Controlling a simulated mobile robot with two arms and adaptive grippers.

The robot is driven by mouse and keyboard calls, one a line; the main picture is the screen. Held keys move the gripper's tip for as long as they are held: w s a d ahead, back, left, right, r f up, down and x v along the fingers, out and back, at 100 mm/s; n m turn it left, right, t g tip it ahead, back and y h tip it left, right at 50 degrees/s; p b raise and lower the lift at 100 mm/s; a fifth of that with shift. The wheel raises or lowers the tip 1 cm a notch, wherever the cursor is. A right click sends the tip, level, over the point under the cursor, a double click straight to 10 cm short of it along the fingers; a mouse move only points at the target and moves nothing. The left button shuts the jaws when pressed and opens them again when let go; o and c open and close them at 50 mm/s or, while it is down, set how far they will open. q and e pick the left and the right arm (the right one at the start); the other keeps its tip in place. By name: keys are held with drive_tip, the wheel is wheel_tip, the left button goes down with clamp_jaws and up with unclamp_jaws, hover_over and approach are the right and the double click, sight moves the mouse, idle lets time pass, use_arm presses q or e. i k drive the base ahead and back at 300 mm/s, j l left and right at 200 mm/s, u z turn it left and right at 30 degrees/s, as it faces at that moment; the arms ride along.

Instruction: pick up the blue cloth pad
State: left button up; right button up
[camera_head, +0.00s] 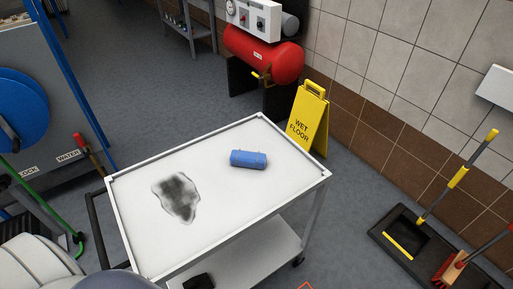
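The blue cloth pad (248,158) lies on the white top of a cart (215,150), right of the middle of that surface. It looks like a short rolled or rounded bundle with darker bands. A dark grey smudge (178,197) marks the cart top to the left of the pad. Neither of my grippers shows in the head view. Nothing touches or covers the pad.
A yellow wet floor sign (310,118) stands behind the cart's right side. A red compressor tank (265,58) is farther back. A black tray with a yellow-handled tool (457,178) and a red broom (455,268) are at right. The grey floor between is open.

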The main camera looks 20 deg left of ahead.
sight(238, 157)
drive_tip(key=i+l+u, duration=0.1)
drive_tip(key=u, duration=0.3)
drive_tip(key=i+l+u, duration=0.1)
drive_tip(key=u, duration=0.3)
drive_tip(key=l+u, duration=0.25)
drive_tip(key=u, duration=0.15)
drive_tip(key=i+l+u, duration=0.1)
drive_tip(key=l+u, duration=0.15)
drive_tip(key=u, duration=0.15)
